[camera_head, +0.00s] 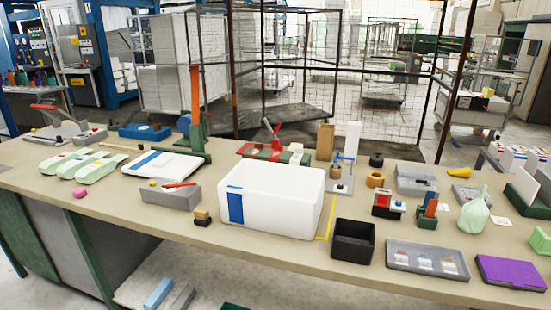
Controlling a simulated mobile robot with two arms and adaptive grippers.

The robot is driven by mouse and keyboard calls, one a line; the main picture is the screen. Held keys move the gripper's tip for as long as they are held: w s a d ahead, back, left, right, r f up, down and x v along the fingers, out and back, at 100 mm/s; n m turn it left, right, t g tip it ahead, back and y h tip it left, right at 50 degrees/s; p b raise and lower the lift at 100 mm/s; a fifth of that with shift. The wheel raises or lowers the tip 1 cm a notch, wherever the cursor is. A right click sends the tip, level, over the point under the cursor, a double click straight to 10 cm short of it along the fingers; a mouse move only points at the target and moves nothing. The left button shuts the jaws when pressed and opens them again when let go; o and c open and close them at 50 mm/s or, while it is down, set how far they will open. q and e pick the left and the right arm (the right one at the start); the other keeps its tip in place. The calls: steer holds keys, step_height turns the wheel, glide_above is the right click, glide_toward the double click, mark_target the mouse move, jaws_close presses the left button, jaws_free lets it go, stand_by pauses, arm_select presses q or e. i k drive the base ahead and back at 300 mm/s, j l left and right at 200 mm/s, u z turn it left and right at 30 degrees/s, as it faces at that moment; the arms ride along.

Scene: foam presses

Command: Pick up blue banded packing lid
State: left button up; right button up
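A flat white lid (176,167) with a blue band across its left part lies on the workbench, left of centre and toward the back. A large white foam box (285,205) with a blue patch on its front left stands to the right of the lid, open at the top. The lid lies apart from the box. Neither of my grippers shows in the head view.
The workbench (130,210) is crowded. Pale green cartons (85,165) lie left of the lid, a grey block (170,195) in front, and a green stand with an orange upright (195,95) behind. A black bin (353,241) stands right of the box. The front left bench is mostly clear.

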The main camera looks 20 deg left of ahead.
mark_target(176, 167)
steer(key=u, duration=1.3)
